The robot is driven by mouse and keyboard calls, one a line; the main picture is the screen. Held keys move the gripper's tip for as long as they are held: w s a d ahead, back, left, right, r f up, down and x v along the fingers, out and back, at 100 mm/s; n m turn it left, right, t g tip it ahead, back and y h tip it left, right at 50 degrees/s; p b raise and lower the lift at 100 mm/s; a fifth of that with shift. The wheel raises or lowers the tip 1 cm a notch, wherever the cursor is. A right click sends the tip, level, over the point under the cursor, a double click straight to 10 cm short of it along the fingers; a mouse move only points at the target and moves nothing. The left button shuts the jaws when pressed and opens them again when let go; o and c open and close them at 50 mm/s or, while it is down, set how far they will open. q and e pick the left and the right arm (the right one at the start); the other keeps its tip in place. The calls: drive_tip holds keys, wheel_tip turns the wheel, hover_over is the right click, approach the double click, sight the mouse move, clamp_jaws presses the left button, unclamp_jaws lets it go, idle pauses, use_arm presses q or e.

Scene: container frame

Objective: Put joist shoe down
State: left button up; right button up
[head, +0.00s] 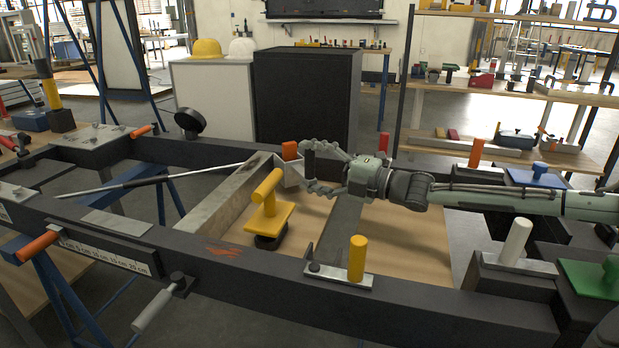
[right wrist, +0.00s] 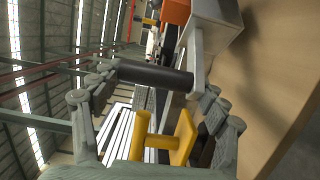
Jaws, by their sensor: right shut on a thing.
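My right gripper (head: 310,167) reaches in from the right over the dark frame in the head view. Its fingers are closed around a black cylindrical handle (right wrist: 155,75), seen in the right wrist view. The handle meets a pale metal bracket, which looks like the joist shoe (right wrist: 222,28). In the head view the joist shoe (head: 289,174) is partly hidden by the fingers, at the far end of a light grey beam (head: 222,200). I cannot tell whether it touches the beam or the frame. My left gripper is not in view.
A yellow-handled tool (head: 268,212) stands left of the gripper, inside the frame. An orange block (head: 290,150) is just behind the joist shoe. A yellow-handled plate (head: 357,262) sits on the near rail (head: 420,318). Bare wooden board (head: 400,235) lies below.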

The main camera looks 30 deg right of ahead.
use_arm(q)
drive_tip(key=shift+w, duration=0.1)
use_arm(e)
drive_tip(key=shift+f, duration=1.2)
drive_tip(key=o, duration=1.9)
drive_tip(key=shift+f, duration=0.1)
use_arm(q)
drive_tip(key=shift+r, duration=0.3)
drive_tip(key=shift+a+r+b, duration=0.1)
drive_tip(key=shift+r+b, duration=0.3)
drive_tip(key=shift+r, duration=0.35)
use_arm(e)
drive_tip(key=v, duration=1.2)
